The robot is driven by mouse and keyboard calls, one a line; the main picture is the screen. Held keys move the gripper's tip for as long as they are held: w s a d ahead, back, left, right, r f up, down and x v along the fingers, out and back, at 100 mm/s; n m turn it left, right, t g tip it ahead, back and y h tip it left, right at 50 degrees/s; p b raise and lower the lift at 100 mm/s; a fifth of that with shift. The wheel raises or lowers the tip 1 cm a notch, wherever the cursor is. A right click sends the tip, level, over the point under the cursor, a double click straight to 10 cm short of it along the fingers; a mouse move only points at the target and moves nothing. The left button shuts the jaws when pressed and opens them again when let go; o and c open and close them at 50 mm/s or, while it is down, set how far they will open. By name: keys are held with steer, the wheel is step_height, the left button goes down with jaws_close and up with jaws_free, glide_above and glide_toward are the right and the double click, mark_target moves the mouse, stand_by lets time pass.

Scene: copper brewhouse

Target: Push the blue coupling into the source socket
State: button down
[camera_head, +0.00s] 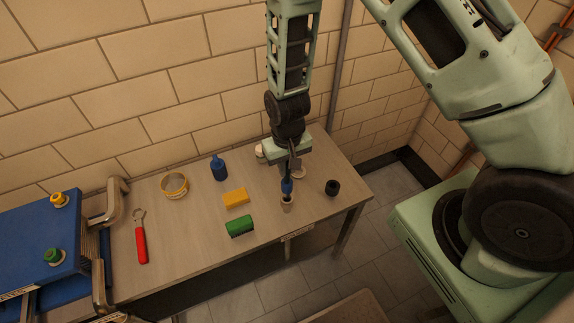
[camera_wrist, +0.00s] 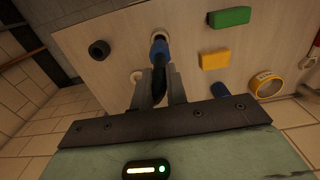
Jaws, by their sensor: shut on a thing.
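My gripper (camera_head: 288,168) is above the right part of the table, pointing down, with its fingers closed on the blue coupling (camera_head: 287,186). In the wrist view the coupling (camera_wrist: 160,52) shows beyond the fingertips (camera_wrist: 160,88), with a dark hose-like part running back between the fingers. A pale socket (camera_head: 287,201) stands on the table directly below the coupling, and its rim also shows in the wrist view (camera_wrist: 158,35). The coupling's lower end meets the socket's mouth. How deep it sits inside cannot be told.
A black round fitting (camera_head: 332,187) stands to the right. A yellow block (camera_head: 236,197), green block (camera_head: 239,227), blue bottle (camera_head: 219,169), tape roll (camera_head: 174,185) and red-handled wrench (camera_head: 140,240) lie leftward on the table (camera_head: 190,235). A brick wall (camera_head: 150,90) rises behind.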

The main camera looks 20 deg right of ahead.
steer(key=shift+f+b, duration=1.55)
steer(key=shift+f, duration=0.6)
steer(key=c, duration=1.3)
jaws_free()
step_height(320, 180, up, 5)
steer(key=p, duration=0.4)
steer(key=shift+r, duration=0.1)
step_height(320, 180, up, 17)
steer(key=b, duration=0.2)
steer(key=s+a+r+n, duration=0.2)
steer(key=s, duration=0.4)
steer(key=s+a+r+n, duration=0.2)
steer(key=s+n, duration=0.1)
steer(key=s, duration=0.4)
steer(key=s+a+r+n, duration=0.2)
steer(key=s, duration=0.5)
steer(key=shift+a+r+n+y+b, duration=0.15)
steer(key=shift+r+n+y+b, duration=0.15)
steer(key=shift+r+n, duration=0.1)
